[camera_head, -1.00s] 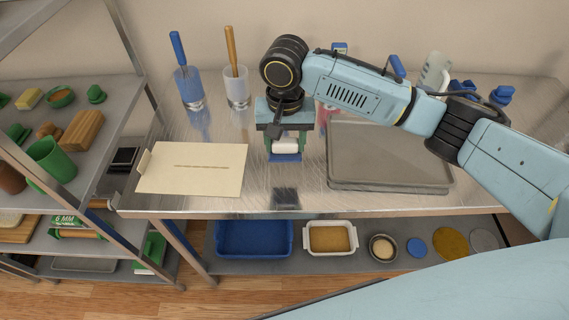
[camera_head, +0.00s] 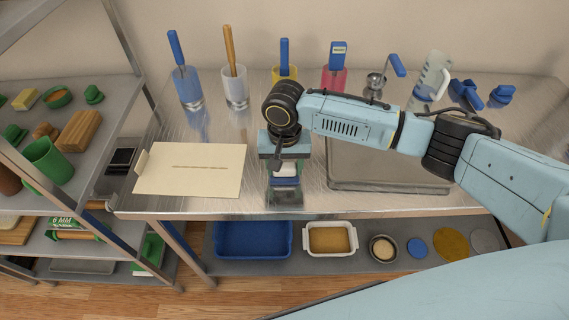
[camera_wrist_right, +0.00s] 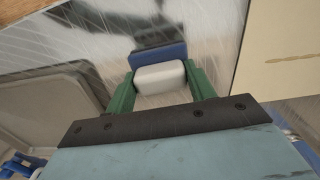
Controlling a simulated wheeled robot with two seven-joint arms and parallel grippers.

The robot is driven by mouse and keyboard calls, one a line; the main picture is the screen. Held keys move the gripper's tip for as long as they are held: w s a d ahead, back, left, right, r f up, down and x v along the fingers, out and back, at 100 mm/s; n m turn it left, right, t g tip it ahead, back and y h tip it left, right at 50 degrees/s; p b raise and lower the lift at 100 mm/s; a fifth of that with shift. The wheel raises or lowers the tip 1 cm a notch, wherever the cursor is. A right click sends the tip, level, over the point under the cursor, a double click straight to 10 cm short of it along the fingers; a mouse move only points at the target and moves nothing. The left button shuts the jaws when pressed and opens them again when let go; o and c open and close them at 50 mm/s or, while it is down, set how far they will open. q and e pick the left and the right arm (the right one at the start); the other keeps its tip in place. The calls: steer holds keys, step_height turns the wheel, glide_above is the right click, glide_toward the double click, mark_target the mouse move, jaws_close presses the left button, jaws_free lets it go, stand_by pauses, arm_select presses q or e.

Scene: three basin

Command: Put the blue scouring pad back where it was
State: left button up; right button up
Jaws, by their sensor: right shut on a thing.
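My right gripper (camera_head: 285,171) is shut on the white upper part of the blue scouring pad (camera_head: 285,181). It points down over the metal table (camera_head: 225,205), close to the front edge, between the cream board and the grey tray. In the right wrist view, the green fingers of the gripper (camera_wrist_right: 160,80) stand on both sides of the white block, with the blue pad (camera_wrist_right: 160,57) beyond it. A dark patch shows at the pad's far side; I cannot tell whether the pad touches the table. My left gripper is not in view.
The cream board (camera_head: 190,183) lies left and the grey tray (camera_head: 390,184) right. Glasses with handled tools, such as a blue one (camera_head: 188,90), line the back. Below are a blue basin (camera_head: 254,254), a white basin (camera_head: 330,253), a small bowl (camera_head: 383,248) and round pads. A shelf rack (camera_head: 110,95) stands left.

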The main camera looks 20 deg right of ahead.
mark_target(285, 166)
steer(key=o, duration=1.1)
steer(key=shift+c, duration=0.2)
steer(key=shift+r, duration=0.1)
step_height(285, 166, up, 12)
steer(key=shift+p, duration=0.35)
